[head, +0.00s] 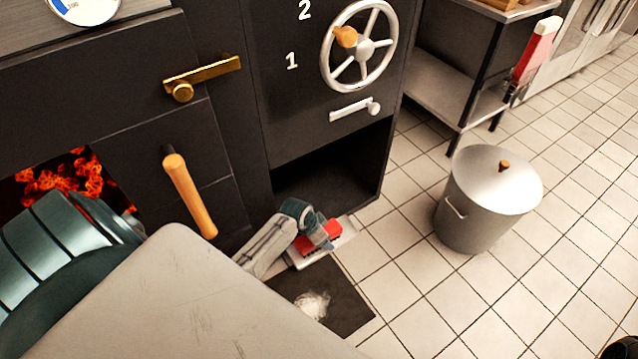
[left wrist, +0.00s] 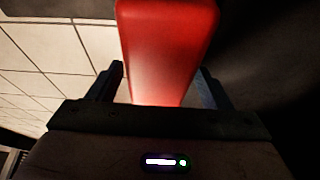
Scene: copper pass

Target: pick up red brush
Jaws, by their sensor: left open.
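The red brush (head: 334,229) lies low by the floor, on or against a pale flat piece (head: 347,237), in front of the dark opening at the foot of the black oven. My left gripper (head: 318,240) reaches down over it and hides part of it. In the left wrist view the red body (left wrist: 166,50) of the brush stands between the two open fingers (left wrist: 160,88). I cannot tell whether the fingers touch it. My right gripper is not in view.
A lidded metal bin (head: 482,205) stands on the tiled floor at right. A dark mat (head: 345,300) with a pale heap (head: 312,304) lies near my arm. The oven front has a wheel (head: 358,45) and an orange-handled lever (head: 190,195). A fire glows at left.

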